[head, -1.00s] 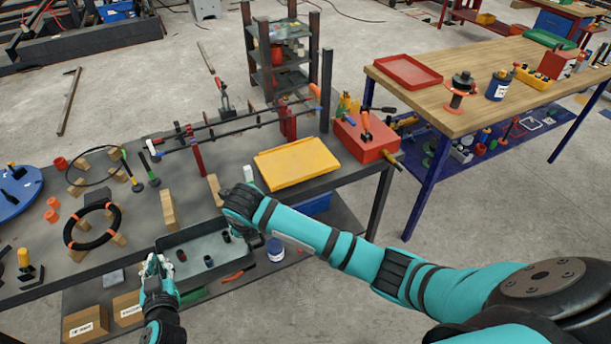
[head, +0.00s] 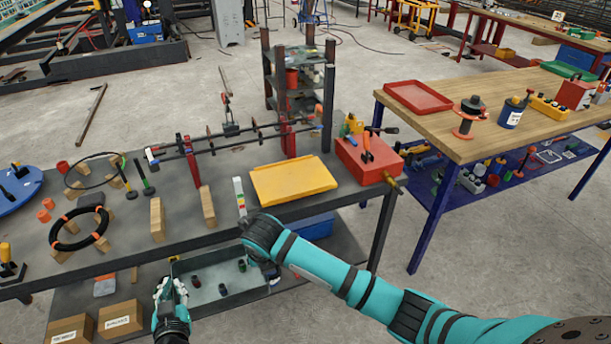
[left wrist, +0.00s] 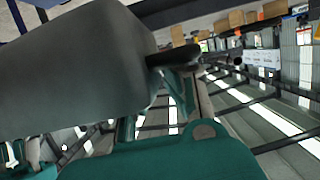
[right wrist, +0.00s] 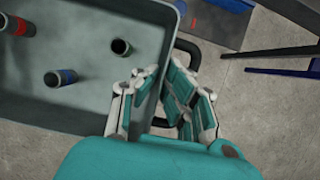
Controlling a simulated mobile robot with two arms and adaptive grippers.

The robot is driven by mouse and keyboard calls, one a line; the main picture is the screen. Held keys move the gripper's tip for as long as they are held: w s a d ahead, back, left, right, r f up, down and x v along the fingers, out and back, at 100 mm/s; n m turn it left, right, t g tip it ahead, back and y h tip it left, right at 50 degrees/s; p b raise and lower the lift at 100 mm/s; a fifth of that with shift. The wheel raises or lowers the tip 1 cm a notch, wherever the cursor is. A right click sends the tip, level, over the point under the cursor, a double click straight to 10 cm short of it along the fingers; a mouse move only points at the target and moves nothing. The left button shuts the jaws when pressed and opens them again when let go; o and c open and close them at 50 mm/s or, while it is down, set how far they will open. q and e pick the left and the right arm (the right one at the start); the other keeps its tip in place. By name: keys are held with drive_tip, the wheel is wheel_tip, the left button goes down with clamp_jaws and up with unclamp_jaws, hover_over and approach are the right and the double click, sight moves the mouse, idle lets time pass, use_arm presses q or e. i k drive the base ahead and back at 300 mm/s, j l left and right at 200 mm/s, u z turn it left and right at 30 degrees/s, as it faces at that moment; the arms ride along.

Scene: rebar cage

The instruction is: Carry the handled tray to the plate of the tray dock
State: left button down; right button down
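The handled tray (head: 205,297) is grey and holds a few small dark cylinders with coloured bands. It hangs off the floor in front of the bench edge, roughly level. My left gripper (head: 170,292) is at its left end; the left wrist view shows the tray's grey wall (left wrist: 70,75) and dark handle close by. In the head view my right arm covers that end. I cannot make out the tray dock or its plate.
The bench (head: 120,240) behind the tray carries wooden blocks (head: 157,220), a black coil (head: 62,243), a yellow tray (head: 293,182) and a red box (head: 368,165). Cartons (head: 118,320) sit low at the left. A wooden-topped table (head: 440,115) stands right; floor between is clear.

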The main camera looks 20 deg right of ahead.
sight(292, 178)
drive_tip(key=l, duration=1.45)
drive_tip(key=i+l, duration=0.1)
drive_tip(key=i, duration=0.85)
